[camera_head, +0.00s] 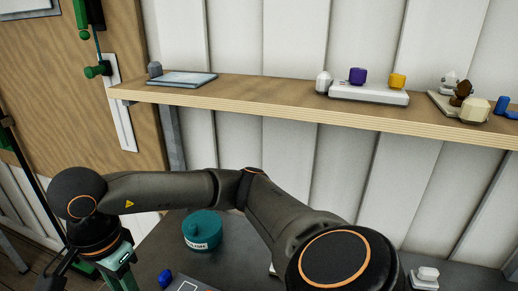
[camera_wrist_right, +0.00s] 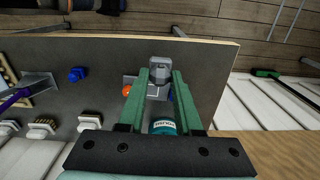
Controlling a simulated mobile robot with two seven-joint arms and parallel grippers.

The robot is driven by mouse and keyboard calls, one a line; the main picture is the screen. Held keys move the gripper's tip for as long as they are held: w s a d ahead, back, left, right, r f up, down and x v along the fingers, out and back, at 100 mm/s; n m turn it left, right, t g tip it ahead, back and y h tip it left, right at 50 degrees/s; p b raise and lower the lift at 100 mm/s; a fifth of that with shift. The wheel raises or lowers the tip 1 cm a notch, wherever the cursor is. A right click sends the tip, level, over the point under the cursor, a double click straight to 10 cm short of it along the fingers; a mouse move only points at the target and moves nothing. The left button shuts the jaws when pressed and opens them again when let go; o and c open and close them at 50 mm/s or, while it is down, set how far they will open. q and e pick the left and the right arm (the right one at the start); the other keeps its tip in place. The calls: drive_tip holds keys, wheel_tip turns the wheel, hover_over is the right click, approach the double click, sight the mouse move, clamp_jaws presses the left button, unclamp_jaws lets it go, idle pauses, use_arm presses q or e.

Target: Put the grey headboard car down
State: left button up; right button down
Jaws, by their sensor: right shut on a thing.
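The grey headboard car (camera_wrist_right: 160,74) is a small grey block with a rounded end, seen in the right wrist view between the tips of the green fingers. My right gripper (camera_wrist_right: 160,78) is shut on it, over the dark tabletop (camera_wrist_right: 200,62). I cannot tell whether the car touches the surface below. In the head view my right arm crosses to the lower left, and the right gripper (camera_head: 122,274) points down there. The car is hidden or cut off in that view. My left gripper is not in view.
A teal tin (camera_head: 202,231) and a blue piece (camera_head: 165,278) stand on the table. An orange piece (camera_wrist_right: 127,91) lies left of the fingers. The wooden shelf (camera_head: 260,97) holds a blue-grey tray (camera_head: 182,79) and a white tray (camera_head: 368,95) with purple and yellow pieces.

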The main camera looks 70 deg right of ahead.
drive_tip(key=shift+s, duration=0.1)
drive_tip(key=w+d+f, duration=0.2)
drive_tip(key=w+f, duration=0.1)
drive_tip(key=w+d+f, duration=0.2)
drive_tip(key=w+d, duration=0.1)
drive_tip(key=w+d+f+p, duration=0.1)
drive_tip(key=w+d+f, duration=0.2)
drive_tip(key=w, duration=0.1)
drive_tip(key=shift+f, duration=0.3)
drive_tip(key=shift+w+d+f, duration=0.4)
drive_tip(key=shift+w+f, duration=0.05)
drive_tip(key=shift+f, duration=0.25)
wheel_tip(320, 180, down, 2)
drive_tip(key=shift+s+f+p, duration=0.1)
drive_tip(key=shift+p, duration=0.35)
drive_tip(key=shift+f, duration=0.35)
drive_tip(key=shift+f, duration=0.1)
